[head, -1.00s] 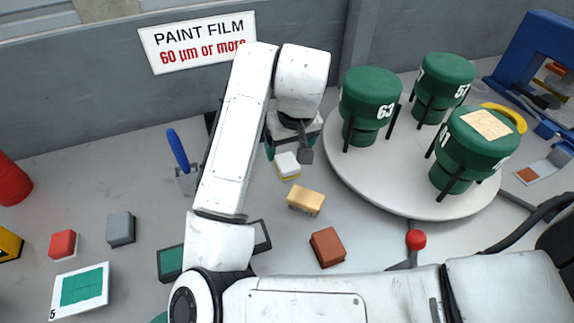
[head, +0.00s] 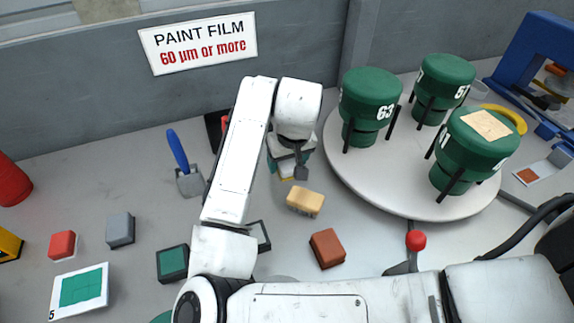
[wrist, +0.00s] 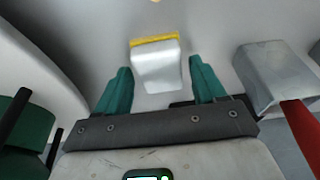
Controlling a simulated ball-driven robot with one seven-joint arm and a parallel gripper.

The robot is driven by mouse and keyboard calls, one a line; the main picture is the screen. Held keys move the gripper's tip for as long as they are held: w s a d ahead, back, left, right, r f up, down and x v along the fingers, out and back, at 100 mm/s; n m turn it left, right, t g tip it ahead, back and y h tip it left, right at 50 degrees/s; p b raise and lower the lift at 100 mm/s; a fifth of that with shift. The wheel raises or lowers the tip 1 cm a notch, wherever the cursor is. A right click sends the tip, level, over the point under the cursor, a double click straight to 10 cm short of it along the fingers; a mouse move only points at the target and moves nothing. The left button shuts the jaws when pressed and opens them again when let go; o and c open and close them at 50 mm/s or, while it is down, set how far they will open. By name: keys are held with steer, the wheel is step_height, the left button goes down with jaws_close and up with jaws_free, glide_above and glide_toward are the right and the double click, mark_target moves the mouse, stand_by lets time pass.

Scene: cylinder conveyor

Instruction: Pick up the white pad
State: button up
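The white pad (wrist: 156,66) has a yellow edge and lies on the table between my gripper's two teal fingers in the wrist view, a little toward their tips. A gap shows on each side of it. My gripper (wrist: 160,75) is open, and its fingers do not touch the pad. In the head view my gripper (head: 288,160) is low over the table, and the pad (head: 287,177) is mostly hidden by it, with only a yellow and white bit showing.
A cream block (head: 305,202) and a brown block (head: 327,248) lie nearby. A round white turntable (head: 385,188) with green containers stands close on the right. A grey tool with a red handle (wrist: 302,128) lies close beside my gripper. A blue-handled scraper (head: 178,150) lies left of my arm.

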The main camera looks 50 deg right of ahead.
mark_target(288, 163)
steer(key=c, duration=0.9)
steer(key=shift+r, duration=0.2)
steer(key=shift+r, duration=0.25)
step_height(288, 163, up, 2)
steer(key=shift+r, duration=0.25)
steer(key=s+r+p, duration=0.1)
steer(key=s+r, duration=0.2)
steer(key=s, duration=0.1)
steer(key=s+r+p, duration=0.1)
steer(key=s+r, duration=0.2)
steer(key=s, duration=0.2)
steer(key=s+r+p, duration=0.1)
steer(key=s+r, duration=0.2)
steer(key=s, duration=0.2)
steer(key=shift+a+r, duration=0.3)
steer(key=shift+r, duration=0.05)
